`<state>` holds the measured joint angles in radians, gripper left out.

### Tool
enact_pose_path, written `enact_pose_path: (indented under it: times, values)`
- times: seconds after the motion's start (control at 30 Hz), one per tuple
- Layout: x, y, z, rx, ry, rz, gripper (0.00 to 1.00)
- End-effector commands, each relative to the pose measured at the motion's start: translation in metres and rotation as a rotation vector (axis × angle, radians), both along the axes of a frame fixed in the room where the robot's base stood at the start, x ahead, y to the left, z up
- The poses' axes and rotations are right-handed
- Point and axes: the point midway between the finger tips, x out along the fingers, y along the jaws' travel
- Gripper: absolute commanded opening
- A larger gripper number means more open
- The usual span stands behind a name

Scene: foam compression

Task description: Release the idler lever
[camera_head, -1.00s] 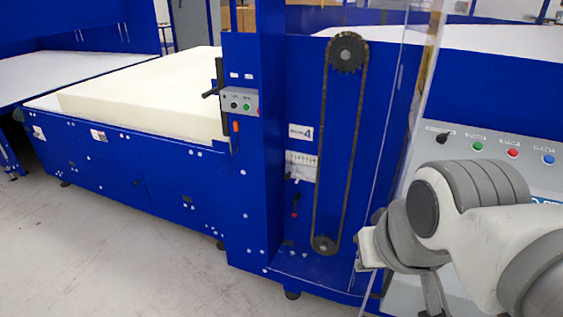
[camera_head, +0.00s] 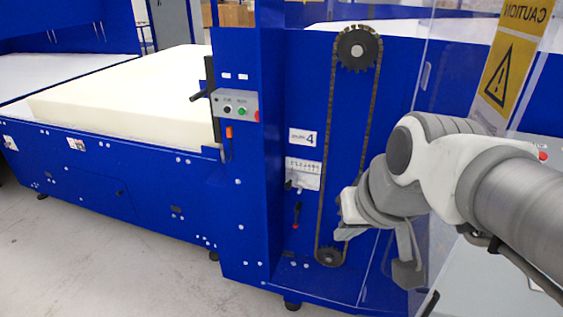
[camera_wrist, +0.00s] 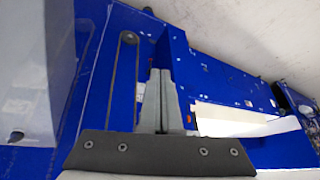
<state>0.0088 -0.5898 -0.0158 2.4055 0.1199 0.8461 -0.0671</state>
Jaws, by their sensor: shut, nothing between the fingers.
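A small lever with a red end (camera_head: 296,215) hangs on the blue machine panel, below a white scale plate (camera_head: 303,175) with a small pale pointer. I take it to be the idler lever, though no label shows this. A chain loop (camera_head: 323,160) runs between a large upper sprocket (camera_head: 357,47) and a small lower one, just right of the lever. My gripper (camera_wrist: 162,74) is shut and empty in the wrist view, pointing towards the blue panel beside the chain.
A clear guard panel with a yellow caution sign (camera_head: 512,65) stands on the right, close to my arm. A small control box (camera_head: 236,105) is on the blue post. A cream foam block (camera_head: 130,88) lies on the bed at left. Grey floor is free in front.

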Motion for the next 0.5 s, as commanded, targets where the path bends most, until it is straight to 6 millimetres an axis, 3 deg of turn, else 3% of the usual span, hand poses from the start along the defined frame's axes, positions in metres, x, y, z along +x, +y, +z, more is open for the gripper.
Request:
enact_pose_path:
  times: [0.5]
  values:
    - [0.126, 0.011, -0.059, 0.191, -0.003, -0.045, 0.00]
